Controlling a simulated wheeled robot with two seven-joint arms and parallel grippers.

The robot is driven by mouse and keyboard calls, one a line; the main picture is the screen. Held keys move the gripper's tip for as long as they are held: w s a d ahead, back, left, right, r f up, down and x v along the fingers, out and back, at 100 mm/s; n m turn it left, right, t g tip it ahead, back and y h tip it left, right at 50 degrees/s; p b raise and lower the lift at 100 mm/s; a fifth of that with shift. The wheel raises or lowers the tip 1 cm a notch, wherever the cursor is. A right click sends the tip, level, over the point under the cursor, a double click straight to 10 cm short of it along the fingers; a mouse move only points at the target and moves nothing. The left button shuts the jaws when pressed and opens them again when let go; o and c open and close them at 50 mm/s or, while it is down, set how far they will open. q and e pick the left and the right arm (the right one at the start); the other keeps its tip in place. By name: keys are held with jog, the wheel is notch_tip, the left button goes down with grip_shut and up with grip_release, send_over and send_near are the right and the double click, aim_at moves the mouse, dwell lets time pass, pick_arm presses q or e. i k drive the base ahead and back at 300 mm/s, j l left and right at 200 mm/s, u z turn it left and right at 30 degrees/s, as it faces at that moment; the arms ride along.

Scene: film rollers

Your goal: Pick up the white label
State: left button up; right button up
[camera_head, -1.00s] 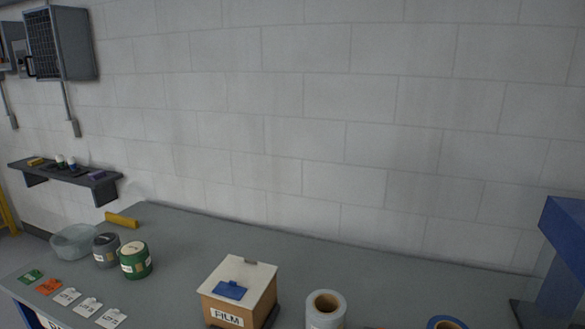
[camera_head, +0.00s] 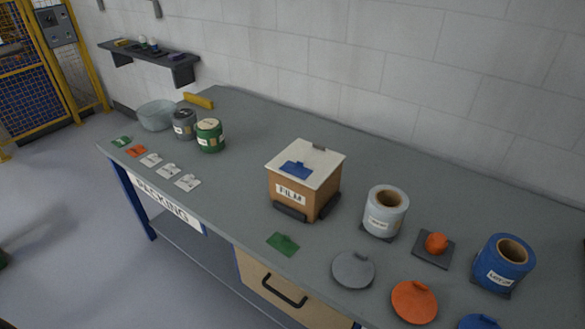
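Several white labels lie in a row along the left front edge of the grey table. One white label (camera_head: 151,160) lies next to the orange label (camera_head: 136,151), a second white label (camera_head: 169,171) lies in the middle, and a third white label (camera_head: 188,182) is nearest the box. A green label (camera_head: 122,142) is at the row's far end. The print on them is too small to read. Neither of my grippers shows in the head view.
The grey table (camera_head: 240,200) holds a film box (camera_head: 290,192), a white roll (camera_head: 385,212), a blue roll (camera_head: 502,264), and grey (camera_head: 352,270) and orange (camera_head: 414,302) lids. A green canister (camera_head: 209,135), grey canister (camera_head: 184,124) and clear bowl (camera_head: 156,115) stand behind the labels. A green tag (camera_head: 283,244) lies before the box.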

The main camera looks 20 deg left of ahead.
aim_at(188, 183)
jog(key=u, duration=1.25)
